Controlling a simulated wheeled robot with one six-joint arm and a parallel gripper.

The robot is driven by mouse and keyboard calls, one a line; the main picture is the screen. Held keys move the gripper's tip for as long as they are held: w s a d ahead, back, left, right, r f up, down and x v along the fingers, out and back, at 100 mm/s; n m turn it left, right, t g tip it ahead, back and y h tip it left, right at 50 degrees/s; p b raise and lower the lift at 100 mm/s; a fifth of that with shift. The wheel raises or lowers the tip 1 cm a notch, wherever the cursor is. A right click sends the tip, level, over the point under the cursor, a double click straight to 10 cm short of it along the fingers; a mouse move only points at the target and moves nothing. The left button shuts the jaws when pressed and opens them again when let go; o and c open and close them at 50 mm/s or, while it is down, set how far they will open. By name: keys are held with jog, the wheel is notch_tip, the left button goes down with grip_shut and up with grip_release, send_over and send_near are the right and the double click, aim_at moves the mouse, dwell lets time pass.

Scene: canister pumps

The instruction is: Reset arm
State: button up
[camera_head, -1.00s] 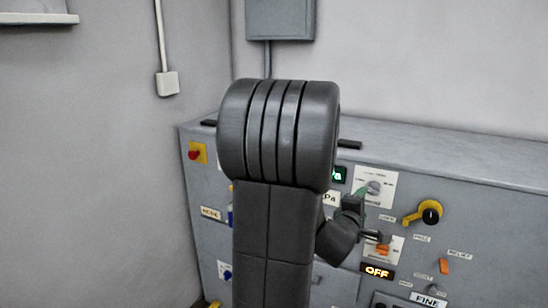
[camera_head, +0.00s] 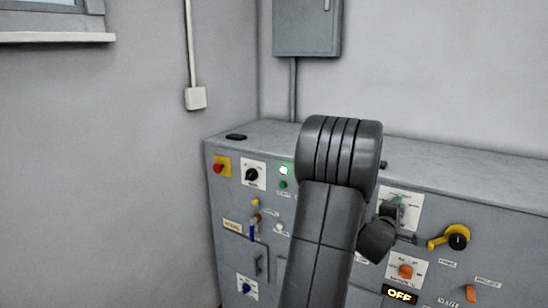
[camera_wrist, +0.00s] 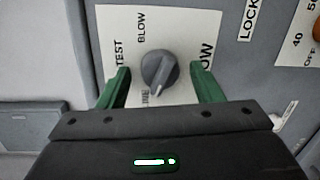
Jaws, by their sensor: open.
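My gripper (camera_wrist: 160,88) is open, its two green fingers apart on either side of a grey knob (camera_wrist: 159,72) in the wrist view. The knob sits on a white plate with the words TEST, BLOW and others partly hidden. I cannot tell how close the fingertips are to the panel. In the head view my gripper (camera_head: 392,212) is small and partly hidden by my arm, in front of the white knob plate (camera_head: 412,200). My arm stands bent in front of the grey cabinet (camera_head: 460,185).
The cabinet front carries a yellow handle (camera_head: 449,238), an orange knob (camera_head: 405,271), an OFF display (camera_head: 399,294), a red button (camera_head: 218,168) and a black knob (camera_head: 252,175). A grey wall box (camera_head: 306,27) hangs above. Open air lies left of the cabinet.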

jog(key=shift+s+a, duration=0.1)
jog(key=b+v, duration=0.2)
jog(key=v, duration=1.1)
jog(key=w+d+f+m+t+y+b, duration=0.1)
jog(key=w+d+m+y+b, duration=0.2)
jog(key=w+d+m+b, duration=0.4)
jog(key=shift+w+d+f+m+t+b, duration=0.3)
jog(key=shift+w+d+m, duration=0.9)
jog(key=shift+m, duration=2.9)
jog(key=shift+w+a, duration=0.35)
jog(key=shift+a, duration=0.05)
